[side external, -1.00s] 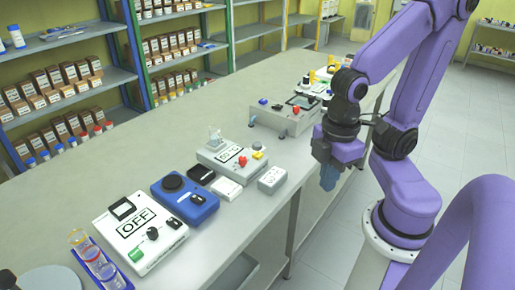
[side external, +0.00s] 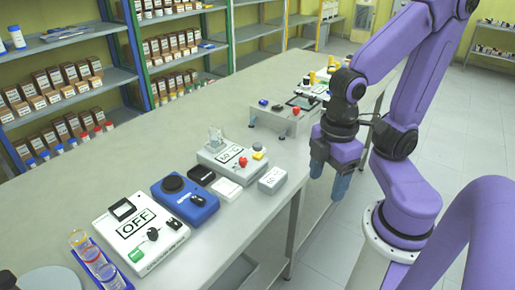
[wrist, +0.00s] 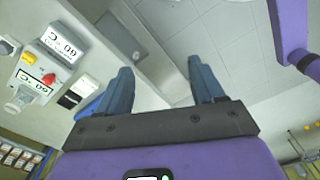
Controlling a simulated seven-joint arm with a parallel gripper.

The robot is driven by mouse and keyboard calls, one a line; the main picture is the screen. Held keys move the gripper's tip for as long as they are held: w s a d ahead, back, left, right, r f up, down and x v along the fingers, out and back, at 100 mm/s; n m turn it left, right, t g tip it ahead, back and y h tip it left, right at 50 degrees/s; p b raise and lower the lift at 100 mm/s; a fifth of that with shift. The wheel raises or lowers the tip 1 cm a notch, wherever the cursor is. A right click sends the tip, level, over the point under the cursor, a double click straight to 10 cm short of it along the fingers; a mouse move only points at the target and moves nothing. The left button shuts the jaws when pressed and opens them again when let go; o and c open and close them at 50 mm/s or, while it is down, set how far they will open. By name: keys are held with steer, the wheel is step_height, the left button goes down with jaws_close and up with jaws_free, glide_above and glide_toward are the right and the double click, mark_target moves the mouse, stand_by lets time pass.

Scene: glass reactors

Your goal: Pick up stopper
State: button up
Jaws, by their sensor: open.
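I cannot make out a stopper for certain in either view. A small clear glass piece (side external: 215,140) stands on the white device with a display (side external: 232,156), left of my gripper in the side view. My gripper (side external: 330,176) has blue fingers and points down just off the table's right edge, beyond the devices. In the wrist view my gripper (wrist: 160,66) is open, with its fingers well apart and nothing between them.
A small grey box (side external: 272,180) stands near the table edge. A blue device (side external: 185,199), a white device marked OFF (side external: 138,228) and a rack of tubes (side external: 96,262) line the front. A raised grey device (side external: 282,120) stands farther back. Table (side external: 125,160) behind them is clear.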

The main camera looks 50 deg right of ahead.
steer(key=w+r+n, duration=0.2)
steer(key=w, duration=1)
steer(key=n, duration=0.3)
glide_above(257, 144)
step_height(257, 144, down, 2)
steer(key=f, duration=1.1)
steer(key=shift+s+a, duration=0.1)
steer(key=shift+s, duration=0.3)
steer(key=shift+w+f, duration=0.15)
steer(key=shift+f, duration=1.4)
steer(key=shift+w+f, duration=0.15)
steer(key=shift+f, duration=1.35)
steer(key=c, duration=1.2)
steer(key=shift+r, duration=0.1)
